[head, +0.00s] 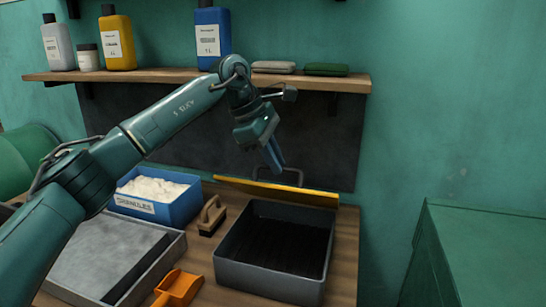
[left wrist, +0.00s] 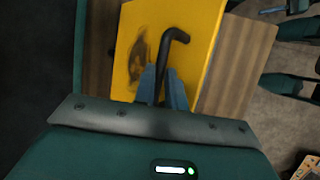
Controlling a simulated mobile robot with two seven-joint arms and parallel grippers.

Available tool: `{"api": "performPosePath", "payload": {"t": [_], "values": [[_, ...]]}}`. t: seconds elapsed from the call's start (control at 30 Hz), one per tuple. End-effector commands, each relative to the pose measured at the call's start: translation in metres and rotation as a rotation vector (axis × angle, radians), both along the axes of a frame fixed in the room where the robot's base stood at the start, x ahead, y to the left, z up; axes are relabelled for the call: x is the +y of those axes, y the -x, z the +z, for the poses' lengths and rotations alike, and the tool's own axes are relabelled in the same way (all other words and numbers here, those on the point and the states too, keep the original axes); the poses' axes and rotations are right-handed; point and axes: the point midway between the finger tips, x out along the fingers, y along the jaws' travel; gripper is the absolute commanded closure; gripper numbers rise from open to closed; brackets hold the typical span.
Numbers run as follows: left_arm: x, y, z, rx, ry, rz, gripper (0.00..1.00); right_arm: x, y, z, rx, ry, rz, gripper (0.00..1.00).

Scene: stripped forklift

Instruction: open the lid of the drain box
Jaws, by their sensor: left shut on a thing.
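The drain box (head: 262,281) is a dark grey open-topped box on the wooden bench, with its dark inside showing. Its yellow lid (head: 250,187) stands raised along the back edge, seen nearly edge-on in the head view. The lid's yellow face (left wrist: 197,55) fills the middle of the left wrist view, with a dark smudge. A black bent handle (left wrist: 173,38) sticks out from it; the handle (head: 298,172) also shows behind the lid's edge. My left gripper (head: 277,165) is shut on this handle, its blue fingertips (left wrist: 164,88) on both sides. My right gripper is not in view.
Left of the box are a wooden brush (head: 211,217), a blue granules bin (head: 188,199), a grey tray (head: 85,258) and an orange scoop (head: 180,288). A shelf (head: 200,77) with bottles hangs above. A green cabinet (head: 485,255) stands at right.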

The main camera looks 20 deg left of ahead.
Motion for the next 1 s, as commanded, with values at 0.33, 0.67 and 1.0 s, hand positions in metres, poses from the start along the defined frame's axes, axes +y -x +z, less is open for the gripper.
{"api": "performPosePath", "payload": {"t": [0.33,0.67,1.0], "values": [[0.001,-0.001,-0.007,0.003,-0.006,0.006,0.66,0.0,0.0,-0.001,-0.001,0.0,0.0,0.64],[0.004,0.0,0.003,0.001,-0.004,0.005,0.66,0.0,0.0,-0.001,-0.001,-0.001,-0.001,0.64],[0.03,0.014,0.066,-0.003,-0.004,0.005,0.66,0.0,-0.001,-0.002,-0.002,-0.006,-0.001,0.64]]}}
